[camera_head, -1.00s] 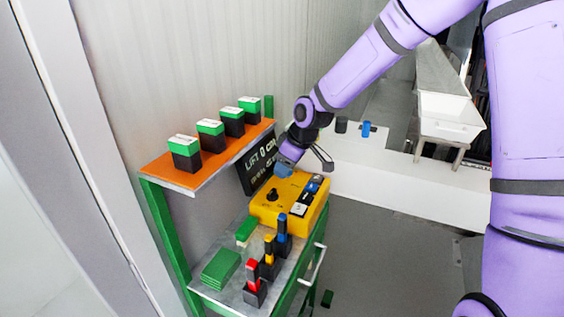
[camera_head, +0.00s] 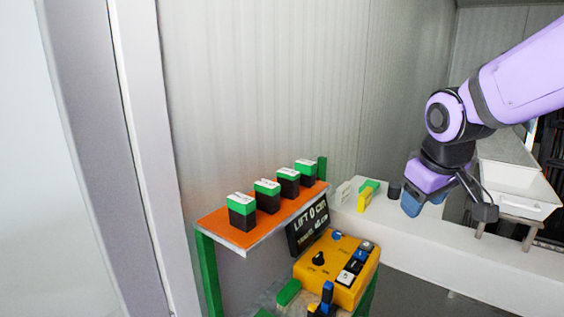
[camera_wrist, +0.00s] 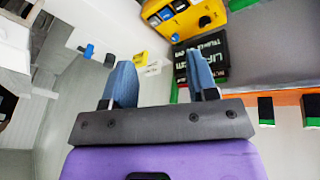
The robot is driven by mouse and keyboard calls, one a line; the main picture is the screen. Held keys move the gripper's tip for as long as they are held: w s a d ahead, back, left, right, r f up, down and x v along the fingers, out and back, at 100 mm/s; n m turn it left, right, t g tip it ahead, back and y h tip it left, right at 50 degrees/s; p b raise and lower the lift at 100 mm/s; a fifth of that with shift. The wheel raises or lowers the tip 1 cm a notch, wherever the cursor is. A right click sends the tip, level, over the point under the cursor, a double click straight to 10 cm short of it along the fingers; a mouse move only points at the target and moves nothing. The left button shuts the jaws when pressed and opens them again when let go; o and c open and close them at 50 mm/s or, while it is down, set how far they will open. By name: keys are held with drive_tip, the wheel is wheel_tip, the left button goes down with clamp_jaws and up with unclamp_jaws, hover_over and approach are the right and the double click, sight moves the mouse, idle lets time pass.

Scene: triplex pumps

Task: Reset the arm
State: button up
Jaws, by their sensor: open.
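My arm is purple and reaches in from the right in the head view. My gripper (camera_head: 448,208) hangs at its end, in front of the white ledge and to the right of the green cart. In the wrist view my gripper (camera_wrist: 160,88) shows two blue fingers standing apart with nothing between them. The yellow control box (camera_head: 337,270) with a black knob and several buttons lies below and to the left of my gripper. It also shows at the top of the wrist view (camera_wrist: 190,18).
The orange shelf (camera_head: 222,238) carries several green-and-black blocks. A black LIFT display (camera_head: 307,225) stands beside it. Small items, including a yellow block (camera_head: 364,199) and a dark cylinder (camera_head: 394,189), stand on the white ledge (camera_head: 420,246). A white trough (camera_head: 520,190) is at the right.

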drive_tip(key=s+d+r+m, duration=0.2)
drive_tip(key=s, duration=0.6)
drive_tip(key=s+d+r+m+t, duration=0.1)
drive_tip(key=s+d+r+m, duration=0.1)
drive_tip(key=s, duration=0.6)
drive_tip(key=shift+d+r+m+y, duration=0.3)
drive_tip(key=shift+d+r, duration=0.05)
drive_tip(key=shift+d, duration=0.05)
drive_tip(key=shift+s, duration=0.1)
